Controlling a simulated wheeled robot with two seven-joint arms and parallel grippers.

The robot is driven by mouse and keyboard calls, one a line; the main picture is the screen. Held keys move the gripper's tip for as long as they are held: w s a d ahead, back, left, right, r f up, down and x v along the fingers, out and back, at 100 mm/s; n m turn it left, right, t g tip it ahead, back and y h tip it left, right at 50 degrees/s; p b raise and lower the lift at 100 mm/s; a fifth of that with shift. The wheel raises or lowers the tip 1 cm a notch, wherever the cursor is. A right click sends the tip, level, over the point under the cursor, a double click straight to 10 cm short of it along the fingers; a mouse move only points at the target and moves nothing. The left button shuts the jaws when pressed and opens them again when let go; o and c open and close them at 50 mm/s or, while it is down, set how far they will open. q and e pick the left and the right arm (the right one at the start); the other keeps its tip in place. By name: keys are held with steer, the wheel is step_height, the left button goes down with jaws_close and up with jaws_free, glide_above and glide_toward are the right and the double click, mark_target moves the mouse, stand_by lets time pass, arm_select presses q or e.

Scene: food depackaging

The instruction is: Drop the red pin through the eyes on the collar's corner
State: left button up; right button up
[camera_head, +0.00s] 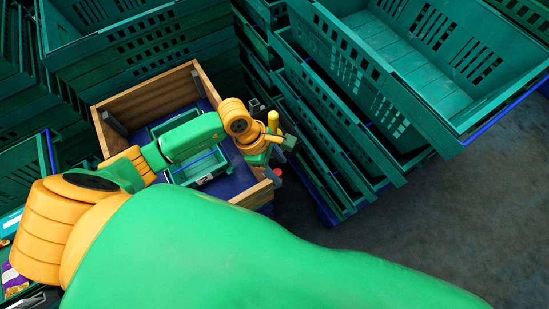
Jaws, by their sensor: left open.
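The wooden collar (150,93) stands around a dark blue base, left of the middle. My left arm reaches across it. My left gripper (285,145) is open at the collar's right-hand corner, above a small red piece (277,172) that looks like the red pin. The red piece sits just outside the corner, below the jaws. I cannot tell whether it is in the eyes. The eyes are too small and partly hidden by the gripper to make out. My right gripper is not in view.
A green crate (212,161) stands inside the collar, partly under my arm. Stacked green crates (345,110) rise close to the right of the corner, and more (150,45) stand behind the collar. The grey floor (455,215) at the right is clear.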

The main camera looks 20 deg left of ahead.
arm_select(q)
step_height(320, 180, up, 2)
steer(key=shift+r+p, duration=0.1)
steer(key=shift+p, duration=0.7)
steer(key=shift+a+r+b, duration=0.45)
steer(key=shift+a+b, duration=0.05)
steer(key=shift+b, duration=0.2)
steer(key=b+v, duration=0.1)
steer(key=v, duration=0.8)
steer(key=shift+r, duration=0.4)
steer(key=shift+a, duration=0.1)
